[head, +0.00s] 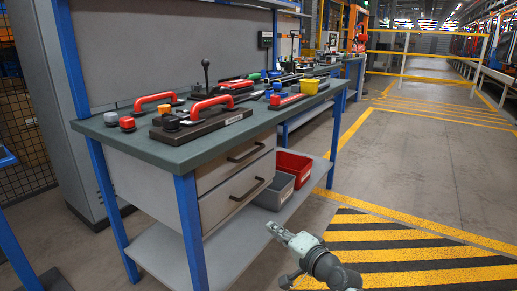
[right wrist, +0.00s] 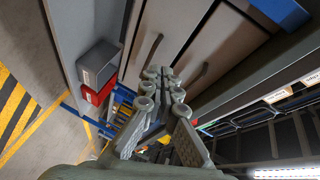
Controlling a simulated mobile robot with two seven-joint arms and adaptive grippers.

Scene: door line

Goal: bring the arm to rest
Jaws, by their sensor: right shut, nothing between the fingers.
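My right gripper (head: 285,232) is low in front of the workbench in the head view, over the floor and below the level of the bench top. It is shut and empty, and the arm behind it comes in from the bottom edge. In the right wrist view the closed fingers (right wrist: 166,75) point toward the drawer fronts, with nothing between them. My left gripper does not show in the head view.
The workbench (head: 150,147) has blue legs, two drawers (head: 240,165) and a lower shelf holding a grey bin (head: 273,192) and a red bin (head: 294,166). Striped floor (head: 400,245) lies clear at right.

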